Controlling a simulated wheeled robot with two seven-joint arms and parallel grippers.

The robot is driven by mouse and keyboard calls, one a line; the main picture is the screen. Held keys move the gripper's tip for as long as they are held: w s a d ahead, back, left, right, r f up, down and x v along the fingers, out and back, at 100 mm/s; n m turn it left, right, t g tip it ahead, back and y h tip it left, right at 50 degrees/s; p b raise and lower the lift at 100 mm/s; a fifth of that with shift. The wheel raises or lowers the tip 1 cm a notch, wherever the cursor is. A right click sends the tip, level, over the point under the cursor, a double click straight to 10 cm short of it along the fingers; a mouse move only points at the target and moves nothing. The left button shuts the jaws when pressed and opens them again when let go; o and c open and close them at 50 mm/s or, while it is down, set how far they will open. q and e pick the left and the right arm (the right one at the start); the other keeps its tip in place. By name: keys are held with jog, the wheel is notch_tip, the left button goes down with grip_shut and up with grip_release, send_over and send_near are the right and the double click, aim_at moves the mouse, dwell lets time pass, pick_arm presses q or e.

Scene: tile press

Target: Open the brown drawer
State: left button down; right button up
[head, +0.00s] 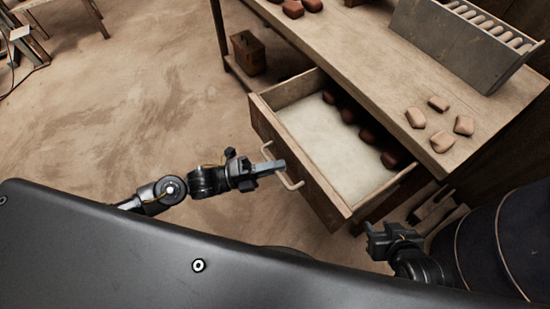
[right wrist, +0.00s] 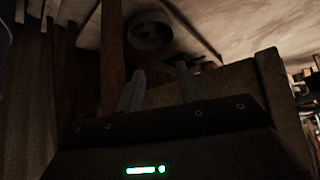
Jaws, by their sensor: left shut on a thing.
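The brown drawer (head: 318,190) is pulled well out from under the wooden workbench in the head view. Its pale inside shows, with several dark brown lumps along the far side. The drawer's handle (head: 292,185) is a light bar on its front. My left gripper (head: 279,166) is shut on the handle, and its fingers hide the bar's middle. My right gripper (head: 376,240) is to the right of the drawer front, below the bench, apart from the drawer. In the right wrist view its two fingers (right wrist: 160,85) stand apart with nothing seen between them.
The workbench top (head: 350,60) bears several tan pieces (head: 441,141), dark brown lumps (head: 293,9) and a grey rack (head: 455,45) of tiles. The floor left of the drawer is clear.

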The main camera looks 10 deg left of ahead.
pick_arm(q)
jog(key=shift+s+a, duration=0.15)
jog(key=shift+s, duration=0.05)
jog(key=c, duration=1.5)
grip_release()
jog(key=v, duration=1.1)
pick_arm(e)
jog(key=shift+w+a+r+t, duration=0.25)
jog(key=shift+w+a+t, duration=0.15)
jog(key=shift+a, duration=0.05)
pick_arm(q)
jog(key=shift+w, duration=0.1)
pick_arm(e)
jog(key=shift+d, duration=0.1)
